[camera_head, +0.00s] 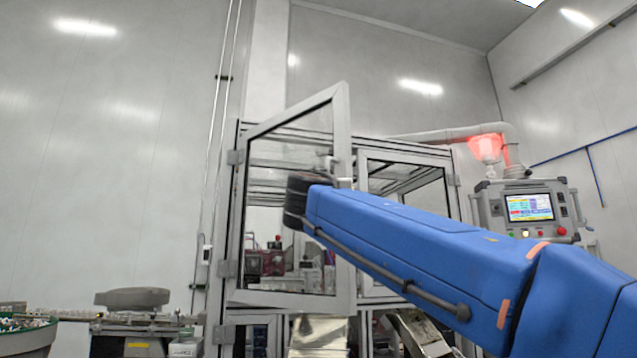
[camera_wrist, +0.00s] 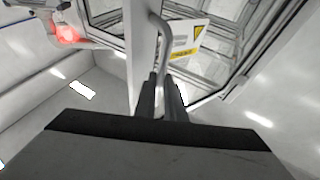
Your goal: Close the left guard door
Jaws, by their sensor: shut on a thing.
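The left guard door (camera_head: 343,125) is a grey metal frame with a clear pane. It is hinged at its left side and stands open, its right edge swung out from the cell. In the wrist view its pale upright (camera_wrist: 136,45) runs beside my fingers. My gripper (camera_wrist: 161,98) is shut on the curved grey door handle (camera_wrist: 166,45), with one dark finger on each side of the bar. In the head view my black wrist and blue arm cover part of the door, and the fingers are mostly hidden.
The right guard door (camera_head: 405,159) is beside it, seemingly closed. A control panel (camera_head: 530,208) stands at the right, under a red glowing lamp (camera_head: 486,148). A bowl feeder (camera_head: 132,299) is at the lower left. A yellow warning label (camera_wrist: 188,38) shows beyond the handle.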

